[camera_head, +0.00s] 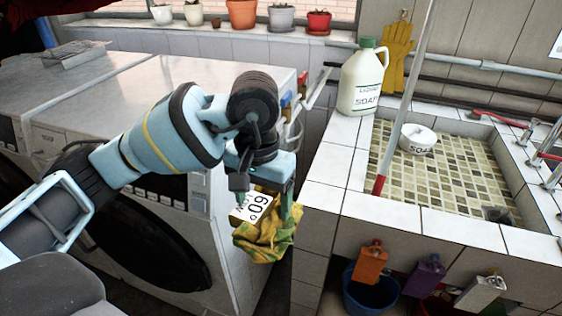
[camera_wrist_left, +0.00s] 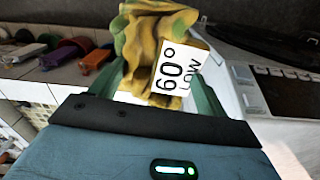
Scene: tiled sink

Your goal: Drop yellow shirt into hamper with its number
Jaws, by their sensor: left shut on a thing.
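The yellow shirt (camera_head: 264,240), crumpled and patterned with green, hangs from my left gripper (camera_head: 266,205). A white number tag (camera_head: 252,207) is on it, showing a 0 and a 6 or 9; its reading direction is unclear. In the left wrist view the shirt (camera_wrist_left: 142,45) is between the two green fingers, with the tag (camera_wrist_left: 177,72) facing the camera. My left gripper is shut on the shirt, in the gap between the washing machine and the tiled sink. My right gripper is not in view. No hamper is clearly recognizable.
The washing machine (camera_head: 215,75) stands left of the shirt. The tiled sink (camera_head: 410,225) is at right, with a soap jug (camera_head: 362,82) and leaning pole (camera_head: 409,100). A blue bucket (camera_head: 368,297) and a red container (camera_head: 436,306) sit below orange, purple and white boxes.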

